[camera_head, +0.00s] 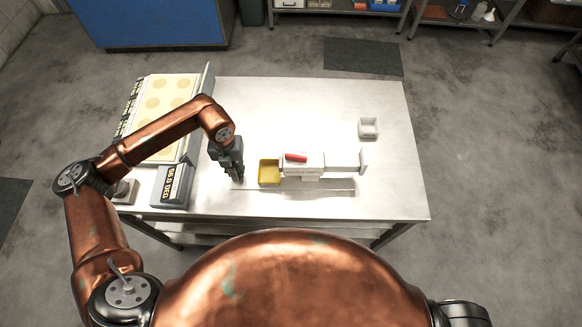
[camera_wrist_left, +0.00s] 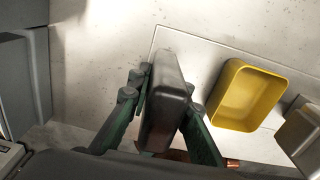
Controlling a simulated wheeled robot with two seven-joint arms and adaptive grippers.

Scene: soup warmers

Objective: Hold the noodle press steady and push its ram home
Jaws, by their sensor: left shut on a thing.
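The white noodle press (camera_head: 303,171) lies on the metal table, with a red part (camera_head: 296,157) on top. Its pale ram (camera_head: 343,160) sticks out to the right and ends in an upright plate (camera_head: 363,161). A yellow tray (camera_head: 269,172) sits at the press's left end; it also shows in the left wrist view (camera_wrist_left: 245,97). My left gripper (camera_head: 236,176) is left of the tray, apart from the press. In the left wrist view its green fingers are shut on a dark grey block (camera_wrist_left: 166,85). My right gripper is out of view.
A small white square container (camera_head: 368,127) stands at the back right. A griddle-like unit with round marks (camera_head: 162,100) and a dark box with a display (camera_head: 173,186) are at the left. A thin rod or edge (camera_head: 310,191) runs in front of the press. The table's right side is mostly clear.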

